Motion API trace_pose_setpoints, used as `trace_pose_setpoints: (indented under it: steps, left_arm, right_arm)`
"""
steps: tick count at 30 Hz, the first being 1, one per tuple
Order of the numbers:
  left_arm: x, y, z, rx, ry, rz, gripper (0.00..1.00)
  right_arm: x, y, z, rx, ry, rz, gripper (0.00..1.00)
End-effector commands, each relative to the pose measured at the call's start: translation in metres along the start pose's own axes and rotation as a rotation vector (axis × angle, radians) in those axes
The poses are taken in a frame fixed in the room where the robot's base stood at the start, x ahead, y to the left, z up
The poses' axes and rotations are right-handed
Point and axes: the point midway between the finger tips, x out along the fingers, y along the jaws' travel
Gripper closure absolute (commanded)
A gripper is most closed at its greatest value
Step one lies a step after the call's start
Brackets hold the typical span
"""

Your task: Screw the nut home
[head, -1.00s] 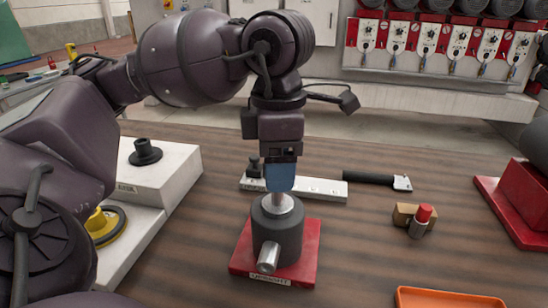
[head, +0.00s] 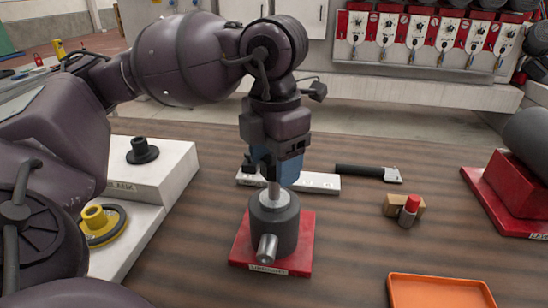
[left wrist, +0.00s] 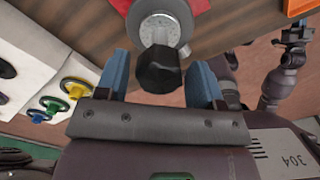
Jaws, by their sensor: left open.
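A dark grey cylindrical holder (head: 275,225) with a silver side stub stands on a red base plate (head: 243,250). A silver shaft (head: 273,194) rises from its top. In the left wrist view a black hex nut (left wrist: 158,70) sits in front of the round grey holder top (left wrist: 160,27). My left gripper (head: 276,172) points down over the shaft. In the left wrist view its blue fingers (left wrist: 160,82) are open, one each side of the nut, with a gap at both sides. The head view hides the nut. My right arm's end (left wrist: 293,32) appears small there; its jaws are unclear.
A white bar (head: 318,181) and a dark-handled tool (head: 366,172) lie behind the holder. White stepped blocks (head: 165,175) stand at left. Bare bench lies between.

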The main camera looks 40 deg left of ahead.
Motion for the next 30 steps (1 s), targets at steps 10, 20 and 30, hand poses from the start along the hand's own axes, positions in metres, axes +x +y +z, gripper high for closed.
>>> trace_pose_setpoints:
  steps: [10, 20, 30]
  left_arm:
    - [0.0, 0.0, 0.0, 0.001, -0.001, 0.0, 0.75]
    - [0.002, 0.0, 0.001, 0.172, 0.001, -0.001, 0.81]
    - [0.003, 0.0, 0.001, 0.529, 0.001, -0.002, 0.81]
  right_arm:
    - [0.003, 0.0, -0.009, -0.002, 0.02, -0.002, 1.0]
    - [0.006, -0.001, -0.003, -0.004, 0.01, -0.004, 1.0]
    - [0.008, 0.001, 0.01, -0.008, -0.014, -0.002, 1.0]
